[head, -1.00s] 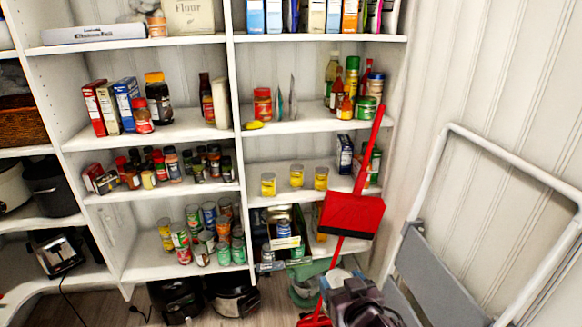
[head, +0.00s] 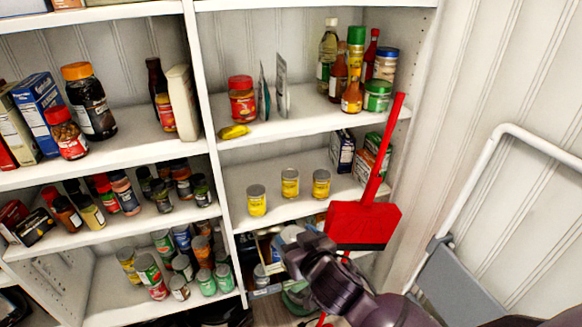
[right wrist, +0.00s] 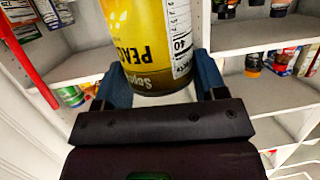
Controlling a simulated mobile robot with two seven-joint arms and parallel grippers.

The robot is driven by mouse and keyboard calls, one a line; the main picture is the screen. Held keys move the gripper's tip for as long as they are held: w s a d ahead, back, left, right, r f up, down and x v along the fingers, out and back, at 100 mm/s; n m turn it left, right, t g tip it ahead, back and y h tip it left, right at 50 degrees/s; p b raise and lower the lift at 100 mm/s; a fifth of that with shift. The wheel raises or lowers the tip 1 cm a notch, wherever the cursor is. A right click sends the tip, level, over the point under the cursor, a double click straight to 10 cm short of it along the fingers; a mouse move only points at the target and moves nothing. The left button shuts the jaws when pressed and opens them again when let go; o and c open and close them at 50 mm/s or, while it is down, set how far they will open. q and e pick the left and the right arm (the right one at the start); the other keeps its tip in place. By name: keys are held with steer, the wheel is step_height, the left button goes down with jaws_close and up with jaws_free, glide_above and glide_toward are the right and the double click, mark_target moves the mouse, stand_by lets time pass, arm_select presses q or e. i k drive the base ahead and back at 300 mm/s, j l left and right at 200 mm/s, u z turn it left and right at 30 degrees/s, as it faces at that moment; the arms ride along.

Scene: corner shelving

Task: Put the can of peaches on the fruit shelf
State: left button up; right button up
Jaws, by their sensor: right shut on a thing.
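A yellow can of peaches (right wrist: 140,35) fills the top middle of the right wrist view, its label upside down. My right gripper (right wrist: 163,82) is shut on it, with a blue finger on either side. In the head view my right gripper (head: 296,250) is in front of the right-hand shelves, below the shelf with the yellow cans; the can shows there only as a pale round end. That shelf (head: 275,211) bears three yellow cans: a left one (head: 256,201), a middle one (head: 290,184) and a right one (head: 321,184). My left gripper is not in view.
A red broom and dustpan (head: 362,222) stand in front of the shelf's right end. Boxes (head: 343,152) sit at the back right of that shelf. Bare board lies in front of the cans. A folded step ladder (head: 465,285) leans at the right.

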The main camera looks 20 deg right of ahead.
mark_target(274, 169)
steer(key=i+z, duration=0.1)
steer(key=i, duration=1.05)
steer(key=j, duration=0.05)
